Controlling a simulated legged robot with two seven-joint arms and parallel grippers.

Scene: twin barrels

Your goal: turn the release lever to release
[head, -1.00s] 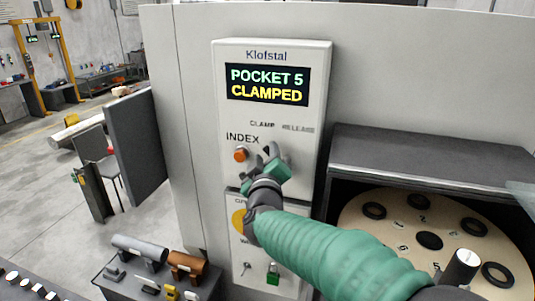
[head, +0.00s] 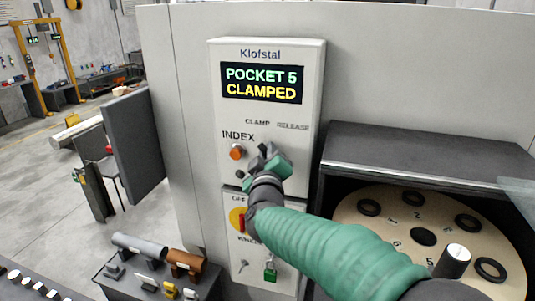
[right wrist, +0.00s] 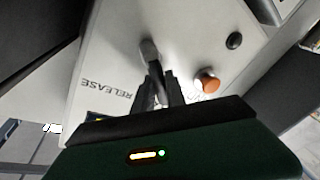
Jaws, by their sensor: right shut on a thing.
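The release lever (right wrist: 149,52) is a dark grey handle on the pale control panel, seen in the right wrist view. My right gripper (right wrist: 160,90) is shut on its free end, with a finger on each side. In the head view my right gripper (head: 266,157) is against the panel, below the CLAMP and RELEASE labels, and hides most of the lever. The RELEASE label (right wrist: 106,88) is left of the fingers in the wrist view. The display (head: 262,83) reads POCKET 5 CLAMPED. My left gripper is not in view.
The orange INDEX button (head: 237,152) sits close to the left of my gripper. Below are a red and yellow switch (head: 239,220) and a green padlock (head: 270,270). A round pocketed disc (head: 400,235) sits in the dark opening at right.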

